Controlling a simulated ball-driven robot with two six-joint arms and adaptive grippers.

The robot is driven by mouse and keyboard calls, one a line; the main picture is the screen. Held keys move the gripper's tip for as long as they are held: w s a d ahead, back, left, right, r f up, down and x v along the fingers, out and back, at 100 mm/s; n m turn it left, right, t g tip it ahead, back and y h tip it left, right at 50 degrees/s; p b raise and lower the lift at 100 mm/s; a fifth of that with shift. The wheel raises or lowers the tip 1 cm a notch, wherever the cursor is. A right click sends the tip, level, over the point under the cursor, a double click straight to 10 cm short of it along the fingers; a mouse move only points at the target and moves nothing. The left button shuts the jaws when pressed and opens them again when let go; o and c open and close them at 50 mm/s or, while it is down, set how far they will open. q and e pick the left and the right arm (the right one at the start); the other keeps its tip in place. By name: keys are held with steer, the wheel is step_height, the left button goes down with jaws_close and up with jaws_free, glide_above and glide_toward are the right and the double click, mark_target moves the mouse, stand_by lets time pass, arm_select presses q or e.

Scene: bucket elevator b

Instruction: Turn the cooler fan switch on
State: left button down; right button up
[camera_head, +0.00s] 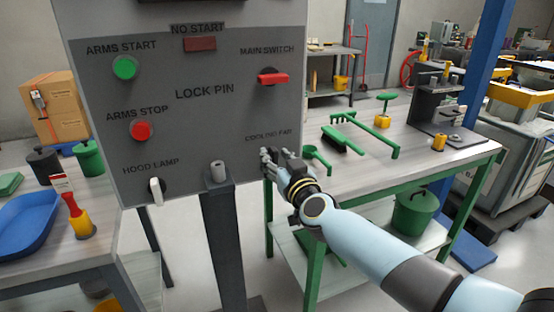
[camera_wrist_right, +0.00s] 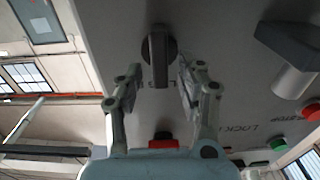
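The cooling fan switch is a dark grey rotary knob (camera_wrist_right: 159,57) on a round base, on the panel at the top middle of the right wrist view. Its bar handle looks upright in that view. My right gripper also shows in the right wrist view (camera_wrist_right: 158,76), open, with one finger on each side of the knob and gaps visible. Contact cannot be told. My left gripper is not in view.
The panel also carries a red main switch (camera_head: 272,78), a green button (camera_head: 124,67), a red button (camera_head: 141,130), a hood lamp switch (camera_head: 156,190) and a grey lock pin (camera_head: 218,171). A green-framed table (camera_head: 350,175) with tools stands close behind my right arm.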

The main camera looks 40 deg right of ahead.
jaws_close()
steer(key=shift+m, duration=0.4)
steer(key=shift+d+m, duration=0.2)
steer(key=shift+m, duration=0.8)
steer(key=m, duration=0.5)
steer(key=f+m+b, duration=0.1)
steer(key=m, duration=0.4)
steer(key=d+m, duration=0.1)
steer(key=m, duration=0.3)
steer(key=shift+s+f+m+b, duration=0.25)
steer(key=shift+f+m+b, duration=0.1)
steer(key=shift+m+b, duration=0.05)
steer(key=shift+m, duration=0.3)
